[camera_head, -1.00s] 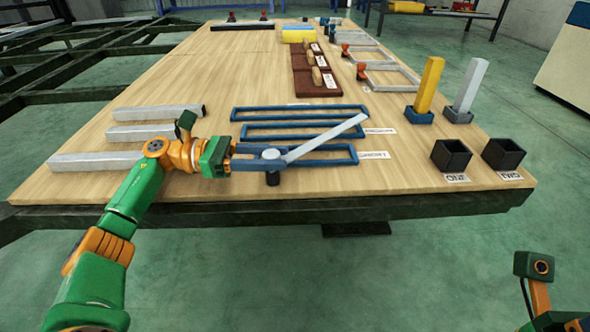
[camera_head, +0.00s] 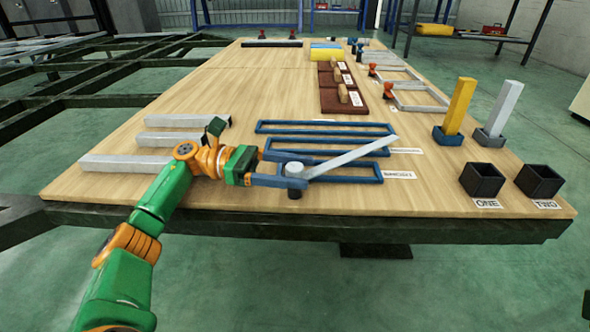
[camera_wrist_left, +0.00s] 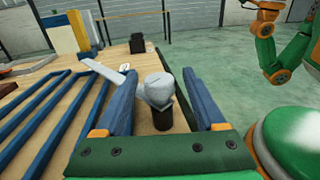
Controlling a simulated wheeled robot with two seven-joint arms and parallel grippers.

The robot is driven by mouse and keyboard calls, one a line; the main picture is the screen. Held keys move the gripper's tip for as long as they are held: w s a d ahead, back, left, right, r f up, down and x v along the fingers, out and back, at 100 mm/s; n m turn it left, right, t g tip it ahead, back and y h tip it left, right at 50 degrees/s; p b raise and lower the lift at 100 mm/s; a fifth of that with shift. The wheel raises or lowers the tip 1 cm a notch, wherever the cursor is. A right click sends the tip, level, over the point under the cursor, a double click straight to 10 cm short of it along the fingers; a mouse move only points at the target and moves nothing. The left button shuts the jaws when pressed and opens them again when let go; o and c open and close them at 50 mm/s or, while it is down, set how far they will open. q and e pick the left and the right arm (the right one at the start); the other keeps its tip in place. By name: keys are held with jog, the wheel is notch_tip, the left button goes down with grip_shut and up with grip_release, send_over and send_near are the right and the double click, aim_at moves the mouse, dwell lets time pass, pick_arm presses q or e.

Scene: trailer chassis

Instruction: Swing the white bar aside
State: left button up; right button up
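The white bar (camera_head: 350,157) runs from a round white hub (camera_head: 294,170) on a dark post near the table's front edge. It slants to the back right over the blue frames, and it also shows in the left wrist view (camera_wrist_left: 101,73), pointing up and left. My left gripper (camera_head: 302,172) has its two blue fingers apart, one on each side of the hub. In the left wrist view the hub (camera_wrist_left: 158,88) stands between the fingers (camera_wrist_left: 158,76), with gaps visible on both sides. My right gripper does not show; only part of the right arm is in the left wrist view.
Several blue rectangular frames (camera_head: 325,127) lie under and behind the bar. Grey bars (camera_head: 127,163) lie at left. Black boxes (camera_head: 482,181) sit at the front right corner.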

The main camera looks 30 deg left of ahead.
pick_arm(q)
jog(key=shift+p+v, duration=0.4)
jog(key=shift+v, duration=3.2)
